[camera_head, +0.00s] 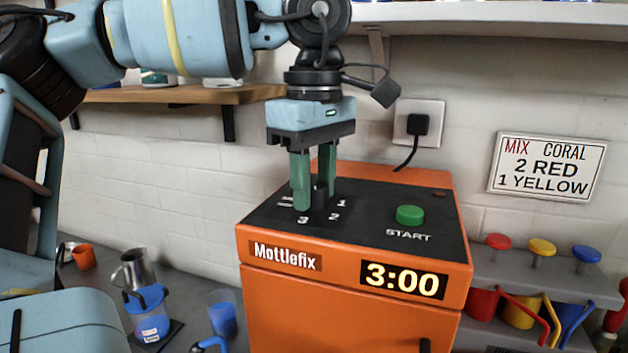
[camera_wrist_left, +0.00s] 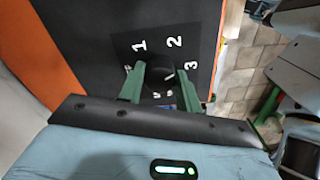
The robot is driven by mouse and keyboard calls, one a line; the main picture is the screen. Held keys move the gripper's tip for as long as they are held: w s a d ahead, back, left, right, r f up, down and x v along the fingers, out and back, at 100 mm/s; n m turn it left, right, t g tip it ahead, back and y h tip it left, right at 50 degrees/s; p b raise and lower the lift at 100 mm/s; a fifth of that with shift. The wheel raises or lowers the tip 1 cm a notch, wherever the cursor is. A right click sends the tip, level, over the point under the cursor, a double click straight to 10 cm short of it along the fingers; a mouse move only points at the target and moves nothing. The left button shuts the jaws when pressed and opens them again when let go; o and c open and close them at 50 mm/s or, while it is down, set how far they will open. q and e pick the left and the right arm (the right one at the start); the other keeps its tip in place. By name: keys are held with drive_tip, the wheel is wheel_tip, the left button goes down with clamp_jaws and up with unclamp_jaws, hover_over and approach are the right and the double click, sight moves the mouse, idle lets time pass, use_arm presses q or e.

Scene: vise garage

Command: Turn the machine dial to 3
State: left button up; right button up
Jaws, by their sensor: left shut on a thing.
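The orange machine (camera_head: 350,305) labelled Mottlefix has a black top with a dial and printed numbers 1, 2 and 3. My left gripper (camera_head: 314,198) points down at the top and is shut on the black dial (camera_head: 321,194), one green finger on each side. The left wrist view shows the dial (camera_wrist_left: 160,78) between the fingers of my left gripper (camera_wrist_left: 161,80). The display (camera_head: 402,280) reads 3:00. Which mark the dial points at cannot be told. Other marks around the dial are partly hidden. My right gripper is not in view.
A green START button (camera_head: 410,215) is on the machine top, right of the dial. A wall plug (camera_head: 417,125) and a sign (camera_head: 547,166) are behind. Blue containers and a metal jug (camera_head: 135,268) stand left; coloured scoops (camera_head: 520,312) hang right.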

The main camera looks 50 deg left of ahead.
sight(314, 185)
use_arm(q)
drive_tip(key=m, duration=0.4)
drive_tip(key=shift+m, duration=0.3)
idle(0.4)
drive_tip(key=o, duration=1)
drive_tip(key=shift+r, duration=3.95)
